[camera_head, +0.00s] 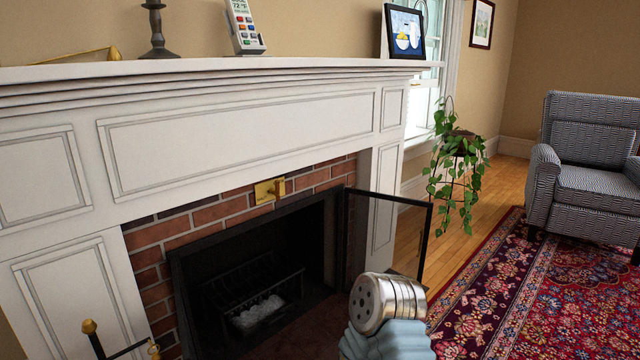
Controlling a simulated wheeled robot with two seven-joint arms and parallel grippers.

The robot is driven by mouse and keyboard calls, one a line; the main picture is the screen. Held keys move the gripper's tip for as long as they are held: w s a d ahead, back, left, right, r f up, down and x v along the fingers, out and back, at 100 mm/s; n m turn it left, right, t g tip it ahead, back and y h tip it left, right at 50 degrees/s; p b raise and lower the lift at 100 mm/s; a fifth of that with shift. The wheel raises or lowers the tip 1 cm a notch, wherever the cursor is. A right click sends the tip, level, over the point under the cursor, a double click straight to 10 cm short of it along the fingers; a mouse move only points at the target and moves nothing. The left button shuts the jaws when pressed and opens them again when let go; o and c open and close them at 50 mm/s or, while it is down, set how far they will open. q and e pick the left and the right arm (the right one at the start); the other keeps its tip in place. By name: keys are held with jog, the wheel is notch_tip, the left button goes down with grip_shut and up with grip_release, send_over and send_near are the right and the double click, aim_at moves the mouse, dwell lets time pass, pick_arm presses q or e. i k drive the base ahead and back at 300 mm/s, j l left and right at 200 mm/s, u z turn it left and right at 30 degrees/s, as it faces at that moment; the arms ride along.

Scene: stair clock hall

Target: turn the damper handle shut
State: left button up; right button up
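The brass damper handle (269,190) is a small gold plate with a knob, set in the brick surround just above the middle of the firebox opening. Nothing touches it. Its exact turn is too small to read. The firebox (250,290) is dark inside, with a black grate holding pale lumps. A silver and light-blue link of my arm rises at the bottom, right of centre, below and to the right of the handle. No fingers show on it, and neither of my grippers is in view.
A black-framed fireplace door (428,240) stands swung open on the right. Brass-topped fire tools (89,327) are at lower left. The white mantel (240,130) juts out above, bearing a candlestick, remote and picture. A plant (458,165) and armchair (590,170) stand right.

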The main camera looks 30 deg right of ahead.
aim_at(276, 192)
jog(key=i+l, duration=0.15)
jog(key=l, duration=0.2)
jog(key=i+l, duration=0.15)
jog(key=l, duration=0.2)
jog(key=i+l, duration=0.2)
jog(key=l, duration=0.15)
jog(key=i+l+u, duration=0.1)
jog(key=l, duration=0.2)
jog(key=i+l, duration=0.2)
jog(key=l, duration=0.2)
